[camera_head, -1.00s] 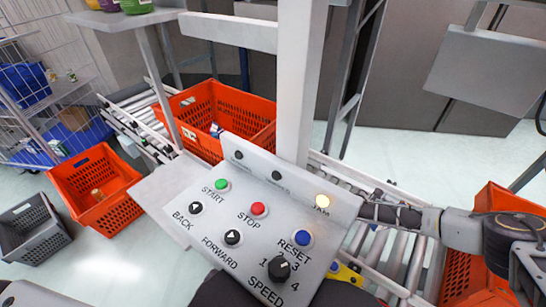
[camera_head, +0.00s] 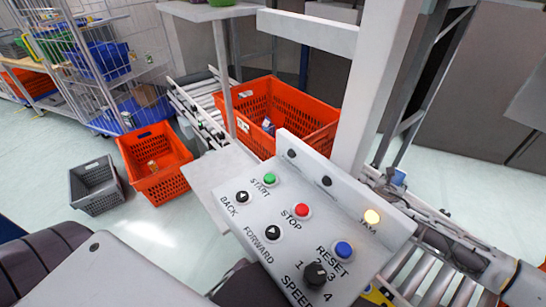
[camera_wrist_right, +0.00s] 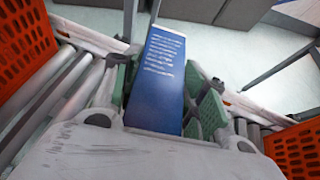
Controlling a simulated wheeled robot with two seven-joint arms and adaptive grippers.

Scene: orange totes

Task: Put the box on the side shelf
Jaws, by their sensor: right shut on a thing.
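A blue box with white printed text (camera_wrist_right: 162,80) stands between the green-padded fingers of my right gripper (camera_wrist_right: 158,98) in the right wrist view, and the fingers are shut on it. In the head view the right arm comes in from the right. Its gripper (camera_head: 392,190) is partly hidden behind the control panel, with a small blue part of the box (camera_head: 398,177) showing above the roller conveyor. Two grey shelf surfaces show: a flat plate (camera_head: 205,180) left of the panel and a higher shelf (camera_head: 205,12) on a post. I cannot tell which is the side shelf. My left gripper is not in view.
The control panel (camera_head: 290,235) and a white upright post (camera_head: 378,90) stand in the middle. An orange tote (camera_head: 285,110) sits on the conveyor behind. Another orange tote (camera_head: 160,175) and a grey crate (camera_head: 95,190) are on the floor at left, near a wire cage trolley (camera_head: 100,60).

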